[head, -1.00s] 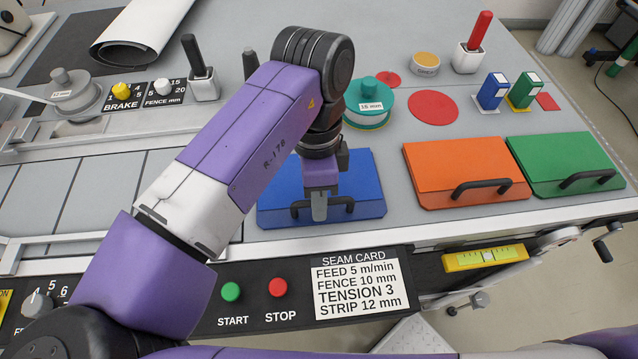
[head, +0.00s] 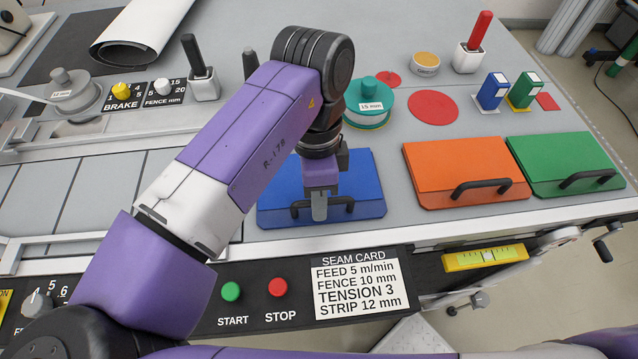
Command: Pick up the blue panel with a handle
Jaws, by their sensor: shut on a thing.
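The blue panel (head: 362,183) lies flat on the grey table near its front edge, left of the orange panel. Its black handle (head: 343,203) runs along the front part of the panel. My gripper (head: 319,212) is over the front of the blue panel, pointing down, with its fingers shut on the handle. My arm and gripper hide the panel's upper middle and part of the handle.
An orange panel (head: 445,165) and a green panel (head: 570,155), each with a black handle, lie to the right. A teal spool (head: 368,97) stands just behind the blue panel. The START (head: 231,291) and STOP (head: 278,287) buttons sit below the front edge.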

